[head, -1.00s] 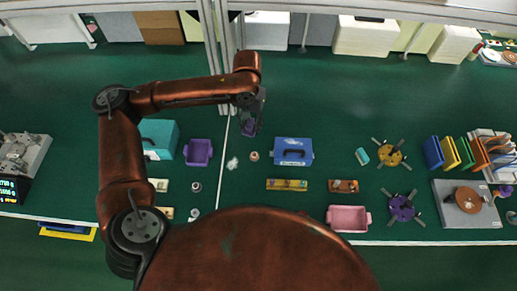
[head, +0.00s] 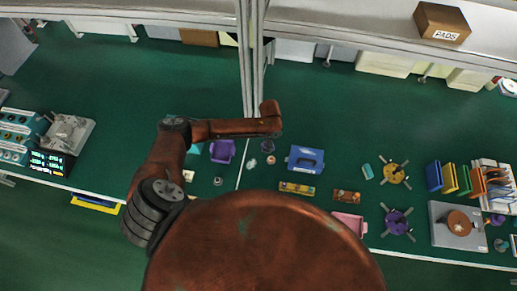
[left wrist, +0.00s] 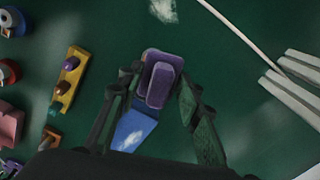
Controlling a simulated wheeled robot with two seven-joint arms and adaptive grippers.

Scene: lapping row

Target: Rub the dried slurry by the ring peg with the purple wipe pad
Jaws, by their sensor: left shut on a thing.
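The purple wipe pad (left wrist: 160,84) is held between the fingers of my left gripper (left wrist: 150,92) in the left wrist view. In the head view the gripper is mostly hidden below its arm; a small dark purple shape shows there. The dried slurry is a pale smear (head: 252,163) on the green bench, also at the top of the left wrist view (left wrist: 163,10), apart from the pad. The small ring peg (head: 271,160) stands just right of the smear in the head view. I cannot make it out in the left wrist view. My right gripper is out of view.
A blue box (head: 306,158) stands right of the peg, with a yellow tray (head: 297,188) in front of it. A purple bin (head: 222,151) is left of the smear. An upright metal post (head: 250,60) rises behind the arm. Green bench is clear behind.

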